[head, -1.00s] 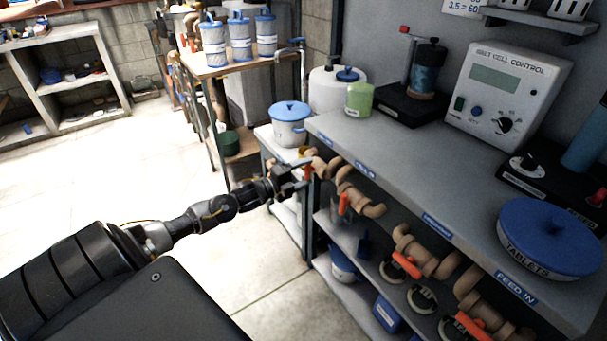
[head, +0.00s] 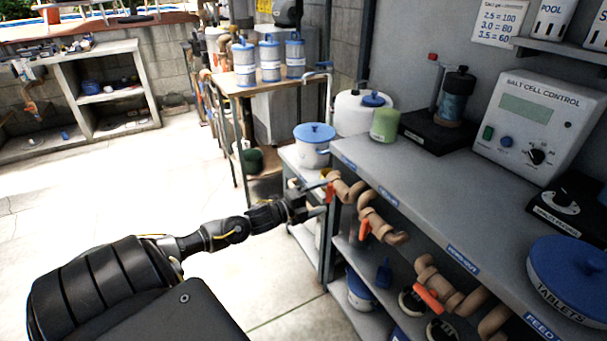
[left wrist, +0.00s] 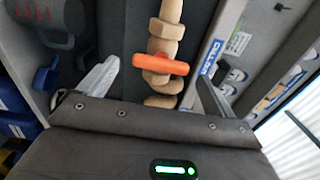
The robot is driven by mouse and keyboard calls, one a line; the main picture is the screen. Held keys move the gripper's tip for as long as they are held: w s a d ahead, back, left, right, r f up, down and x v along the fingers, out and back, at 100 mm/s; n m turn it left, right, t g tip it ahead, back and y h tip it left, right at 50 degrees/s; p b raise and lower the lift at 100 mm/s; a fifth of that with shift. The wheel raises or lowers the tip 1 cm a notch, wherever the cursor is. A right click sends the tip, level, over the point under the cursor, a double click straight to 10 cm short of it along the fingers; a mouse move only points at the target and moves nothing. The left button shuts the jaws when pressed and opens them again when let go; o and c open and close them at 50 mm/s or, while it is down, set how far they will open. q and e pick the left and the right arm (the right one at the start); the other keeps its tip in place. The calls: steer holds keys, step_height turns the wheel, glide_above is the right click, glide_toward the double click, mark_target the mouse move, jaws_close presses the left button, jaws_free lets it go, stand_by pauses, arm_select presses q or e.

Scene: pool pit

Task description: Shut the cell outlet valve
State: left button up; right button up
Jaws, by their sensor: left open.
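An orange valve handle (head: 330,192) sits on the tan pipe (head: 347,188) at the far left end of the bench front. In the left wrist view this handle (left wrist: 153,65) lies crosswise to the pipe, beside a blue label (left wrist: 210,58) that seems to start with "CELL". My left gripper (head: 322,199) is at this handle with its fingers open. In the left wrist view the open fingers (left wrist: 157,72) stand on either side of the handle, with gaps visible. Whether the handle is fully between them in depth, I cannot tell. My right gripper is out of view.
More orange handles, one in the middle (head: 364,229) and one nearer (head: 429,297), sit on the piping below the grey bench top (head: 425,185). A white tub with a blue lid (head: 314,148) stands just behind my gripper. The floor (head: 110,195) at left is clear.

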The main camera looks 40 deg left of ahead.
arm_select(q)
steer(key=v, duration=0.8)
steer(key=shift+s, duration=0.25)
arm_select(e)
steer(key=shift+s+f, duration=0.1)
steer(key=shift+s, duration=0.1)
arm_select(q)
steer(key=shift+a, duration=0.15)
